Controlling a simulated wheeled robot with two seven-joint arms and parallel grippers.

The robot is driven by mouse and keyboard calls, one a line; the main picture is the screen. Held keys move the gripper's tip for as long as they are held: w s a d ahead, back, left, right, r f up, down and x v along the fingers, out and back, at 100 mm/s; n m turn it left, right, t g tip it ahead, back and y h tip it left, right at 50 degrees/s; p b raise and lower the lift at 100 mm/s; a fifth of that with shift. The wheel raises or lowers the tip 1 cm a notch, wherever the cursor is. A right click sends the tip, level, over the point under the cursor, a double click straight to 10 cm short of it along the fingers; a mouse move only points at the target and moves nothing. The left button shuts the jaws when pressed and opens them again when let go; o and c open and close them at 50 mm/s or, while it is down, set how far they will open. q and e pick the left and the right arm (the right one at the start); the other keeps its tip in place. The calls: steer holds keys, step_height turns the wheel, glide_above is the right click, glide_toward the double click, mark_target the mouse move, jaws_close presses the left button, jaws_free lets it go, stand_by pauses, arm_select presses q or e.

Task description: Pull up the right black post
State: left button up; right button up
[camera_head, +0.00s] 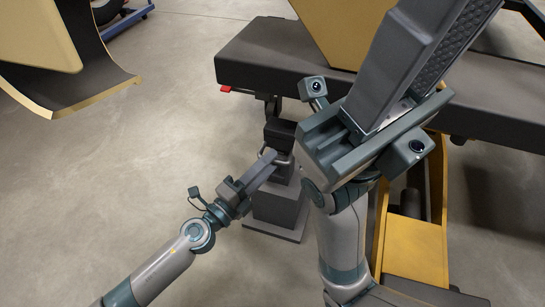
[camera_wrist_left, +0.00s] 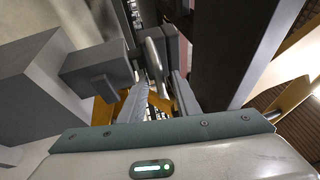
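A black post (camera_head: 280,132) with a dark block top stands on a grey stepped base (camera_head: 277,208) in the middle of the head view, beside the dark padded bench. A metal loop shows at its upper part. My left gripper (camera_head: 269,161) reaches in from the lower left, its fingertips at this loop. In the left wrist view, the fingers (camera_wrist_left: 160,98) stand apart, with a curved silver bar (camera_wrist_left: 154,62) between or just beyond them; contact cannot be told. My right gripper (camera_head: 425,60) is large and close to the camera, pointing up right; its finger gap is hidden.
The dark padded bench (camera_head: 262,58) crosses the top, with a tan padded block above it. A yellow frame (camera_head: 432,225) stands at the right, behind my right arm. A tan and black curved panel (camera_head: 75,95) hangs at upper left. The floor at left is clear.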

arm_select(q)
steer(key=shift+x, duration=1)
